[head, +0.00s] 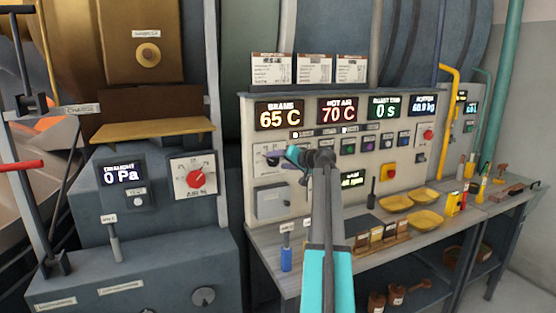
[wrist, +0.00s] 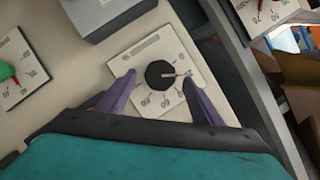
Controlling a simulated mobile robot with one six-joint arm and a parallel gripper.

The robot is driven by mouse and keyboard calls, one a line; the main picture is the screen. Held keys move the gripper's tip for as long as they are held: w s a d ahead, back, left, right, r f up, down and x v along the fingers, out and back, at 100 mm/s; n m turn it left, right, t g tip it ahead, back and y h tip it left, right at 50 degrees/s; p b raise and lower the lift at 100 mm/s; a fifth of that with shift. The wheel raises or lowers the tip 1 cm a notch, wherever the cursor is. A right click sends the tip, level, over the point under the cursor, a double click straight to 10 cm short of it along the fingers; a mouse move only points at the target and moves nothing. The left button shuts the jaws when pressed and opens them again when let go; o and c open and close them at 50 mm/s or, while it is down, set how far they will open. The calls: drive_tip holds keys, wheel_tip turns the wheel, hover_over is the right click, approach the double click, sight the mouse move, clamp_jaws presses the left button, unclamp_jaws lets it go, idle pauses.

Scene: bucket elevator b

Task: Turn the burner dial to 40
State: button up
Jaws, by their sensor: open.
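A black round dial (wrist: 160,74) sits on a white scale plate (wrist: 151,101) in the wrist view; I take it as the burner dial, though its name is not readable. A pale pointer with a red tip runs from its middle to the right. The scale numbers are too blurred to read surely. My gripper (wrist: 160,80) is open, one purple finger on each side of the dial. I cannot tell whether they touch it. In the head view my gripper (head: 299,160) is at the left part of the control panel (head: 330,180), and the dial plate (head: 264,148) is partly hidden.
A green knob (wrist: 6,70) on another plate is left in the wrist view, with a grey box (wrist: 108,17) above. In the head view a red dial (head: 195,178) is further left. A bench (head: 268,250) with yellow trays (head: 396,203) stands below the panel.

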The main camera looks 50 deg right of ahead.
drive_tip(key=shift+x, duration=0.85)
drive_tip(key=c, duration=1)
drive_tip(key=shift+d, duration=0.2)
drive_tip(key=shift+c, duration=0.3)
drive_tip(key=shift+a, duration=0.15)
